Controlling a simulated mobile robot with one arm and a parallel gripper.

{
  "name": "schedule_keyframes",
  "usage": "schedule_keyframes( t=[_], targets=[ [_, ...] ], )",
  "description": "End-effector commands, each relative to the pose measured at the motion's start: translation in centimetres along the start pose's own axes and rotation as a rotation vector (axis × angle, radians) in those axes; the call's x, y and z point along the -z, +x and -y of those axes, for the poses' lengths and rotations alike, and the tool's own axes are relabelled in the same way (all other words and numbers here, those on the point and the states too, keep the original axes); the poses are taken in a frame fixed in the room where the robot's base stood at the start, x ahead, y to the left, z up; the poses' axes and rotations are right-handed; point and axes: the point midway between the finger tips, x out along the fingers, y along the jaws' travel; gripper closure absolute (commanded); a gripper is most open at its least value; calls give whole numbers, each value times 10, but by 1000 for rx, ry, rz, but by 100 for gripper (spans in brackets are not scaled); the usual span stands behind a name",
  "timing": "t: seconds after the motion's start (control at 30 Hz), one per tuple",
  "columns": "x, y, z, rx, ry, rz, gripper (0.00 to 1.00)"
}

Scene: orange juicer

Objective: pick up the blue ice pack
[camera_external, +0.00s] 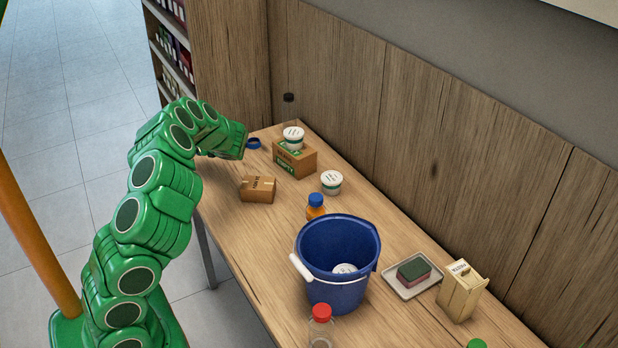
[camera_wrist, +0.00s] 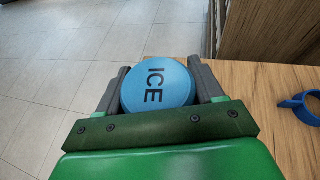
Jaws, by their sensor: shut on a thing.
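The blue ice pack (camera_wrist: 158,84) is a round light-blue disc marked "ICE". In the wrist view it sits between the two dark fingers of my gripper (camera_wrist: 160,88), which are shut on it. The floor shows behind it, beyond the table's edge. In the external view my gripper (camera_external: 236,144) is at the far left end of the table, by the edge. The ice pack is hidden there behind my gripper.
The wooden table (camera_external: 250,245) holds a small carton (camera_external: 258,189), a box (camera_external: 294,160) with a white tub (camera_external: 293,136) on it, another tub (camera_external: 331,181), an orange bottle (camera_external: 316,205), a blue bucket (camera_external: 345,296) and a tray (camera_external: 427,284). A blue ring (camera_external: 254,143) lies near my gripper.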

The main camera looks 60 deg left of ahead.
Motion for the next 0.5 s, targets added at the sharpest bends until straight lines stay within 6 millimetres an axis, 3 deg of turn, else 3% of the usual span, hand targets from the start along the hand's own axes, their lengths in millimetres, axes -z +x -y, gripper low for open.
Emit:
schedule_keyframes(
  t=[0.5],
  targets=[
    [-9,-36,-34,4,-1,-6,68]
  ],
)
